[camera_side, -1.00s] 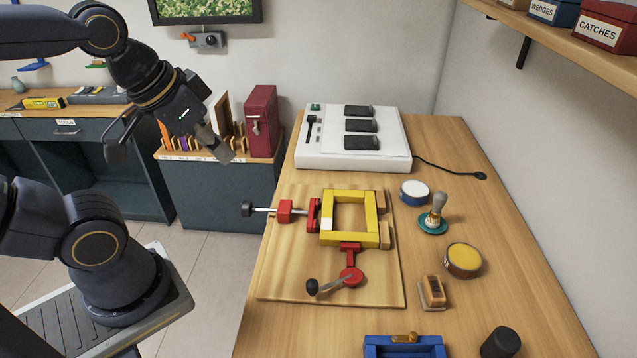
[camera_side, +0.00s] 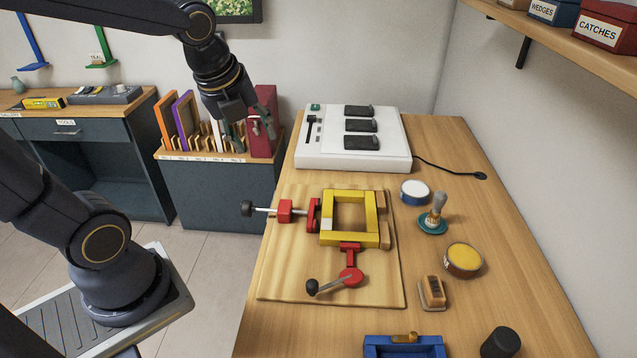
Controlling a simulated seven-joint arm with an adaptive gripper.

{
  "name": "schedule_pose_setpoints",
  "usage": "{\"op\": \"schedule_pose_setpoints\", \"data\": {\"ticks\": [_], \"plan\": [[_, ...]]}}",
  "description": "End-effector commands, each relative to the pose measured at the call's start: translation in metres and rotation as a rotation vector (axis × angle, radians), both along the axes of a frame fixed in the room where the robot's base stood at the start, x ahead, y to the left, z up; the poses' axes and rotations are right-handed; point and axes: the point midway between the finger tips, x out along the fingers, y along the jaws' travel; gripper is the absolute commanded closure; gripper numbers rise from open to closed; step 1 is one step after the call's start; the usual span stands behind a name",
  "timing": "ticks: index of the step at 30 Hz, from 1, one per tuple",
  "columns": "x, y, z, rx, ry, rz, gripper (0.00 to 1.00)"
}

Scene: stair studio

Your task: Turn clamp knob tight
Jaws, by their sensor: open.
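The clamp is on a wooden board (camera_side: 285,285). A black knob (camera_side: 247,208) sits at the left end of a metal screw rod, which passes through a red block (camera_side: 285,211) to a red jaw (camera_side: 314,215). The red jaw is at the left side of a yellow frame (camera_side: 371,215); I cannot tell whether they touch. A red lever clamp (camera_side: 351,276) with a black ball handle stands at the frame's front. My gripper (camera_side: 242,140) is open and empty, in front of the red binder in the picture, above and behind the knob and well apart from it.
A white switch panel (camera_side: 400,156) stands at the table's back. On the right are a white-topped tin (camera_side: 414,190), a brush on a teal base (camera_side: 434,220), a yellow tin (camera_side: 463,259) and a wooden block (camera_side: 433,293). A blue fixture (camera_side: 375,347) is at the front. A low cabinet (camera_side: 220,190) stands left.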

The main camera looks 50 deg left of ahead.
Motion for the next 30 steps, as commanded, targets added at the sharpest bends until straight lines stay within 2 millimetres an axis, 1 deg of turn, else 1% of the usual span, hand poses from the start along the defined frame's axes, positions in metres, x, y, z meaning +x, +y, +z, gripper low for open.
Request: {"op": "schedule_pose_setpoints", "data": {"ticks": [1,2,3,6,8,9,12,16,20,23,30], "plan": [[0.010,0.013,-0.014,0.054,0.076,-0.118,0.50],[0.015,0.020,-0.023,0.084,0.121,-0.200,0.50],[0.021,0.030,-0.036,0.110,0.182,-0.305,0.50],[0.031,0.058,-0.072,0.107,0.302,-0.494,0.50],[0.031,0.072,-0.092,0.068,0.344,-0.525,0.50],[0.030,0.080,-0.104,0.033,0.362,-0.510,0.50],[0.022,0.094,-0.126,-0.046,0.393,-0.458,0.50],[0.012,0.105,-0.138,-0.088,0.410,-0.415,0.50],[0.011,0.107,-0.149,-0.088,0.410,-0.409,0.50],[0.011,0.106,-0.168,-0.091,0.412,-0.411,0.50],[0.011,0.106,-0.219,-0.089,0.412,-0.410,0.50]]}}
